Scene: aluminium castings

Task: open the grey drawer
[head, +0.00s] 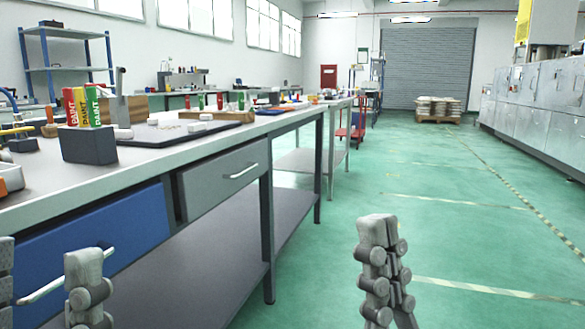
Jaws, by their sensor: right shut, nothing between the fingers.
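The grey drawer (222,184) sits under the worktop of the long workbench, left of the picture's middle. Its pale bar handle (241,171) is in plain view and nothing touches it. A dark gap shows along the drawer's left edge; I cannot tell if it is fully closed. My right gripper (384,222) is upright at the bottom, right of the bench, with its fingers together and empty, apart from the drawer. My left gripper (44,250) is at the bottom left in front of the blue drawer, its two fingers apart, partly cut off by the frame.
The blue drawer (100,238) with a pale handle (42,290) is beside the grey one. Paint tubes in a dark holder (88,145) stand on the worktop (150,158). A lower shelf (195,265) runs beneath. The green floor (450,225) to the right is clear.

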